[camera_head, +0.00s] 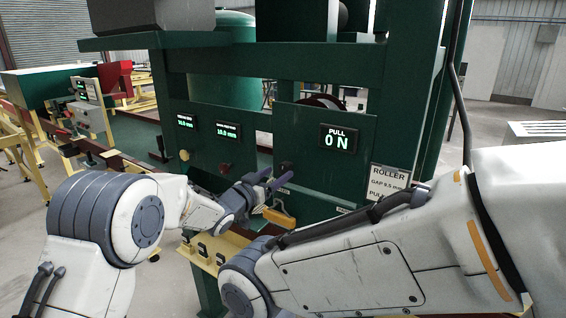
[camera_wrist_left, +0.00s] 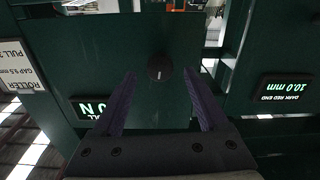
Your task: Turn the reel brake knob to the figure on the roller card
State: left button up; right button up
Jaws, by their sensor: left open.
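The reel brake knob (camera_head: 287,167) is a small dark round knob on the green panel, below a display reading PULL 0 N (camera_head: 341,141). In the left wrist view the knob (camera_wrist_left: 160,68) shows a short pale mark on its face. My left gripper (camera_head: 279,174) is open, with its purple fingers pointing at the panel. In the wrist view the knob appears between the fingertips (camera_wrist_left: 158,74); contact cannot be told. The white roller card (camera_head: 389,180) has a GAP line and a PULL line; my right arm covers its lower part. My right gripper is out of sight.
Two more displays (camera_head: 228,130) (camera_head: 186,121) read 10.0 mm, with a dark red knob (camera_head: 225,169) and a yellow knob (camera_head: 184,155) below them. An orange-yellow handle (camera_head: 280,217) sits below my left gripper. My right forearm crosses the foreground.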

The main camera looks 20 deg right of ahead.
aim_at(282, 170)
pick_arm(q)
jog(key=shift+p+x, duration=0.8)
jog(key=shift+x, duration=1.35)
grip_shut()
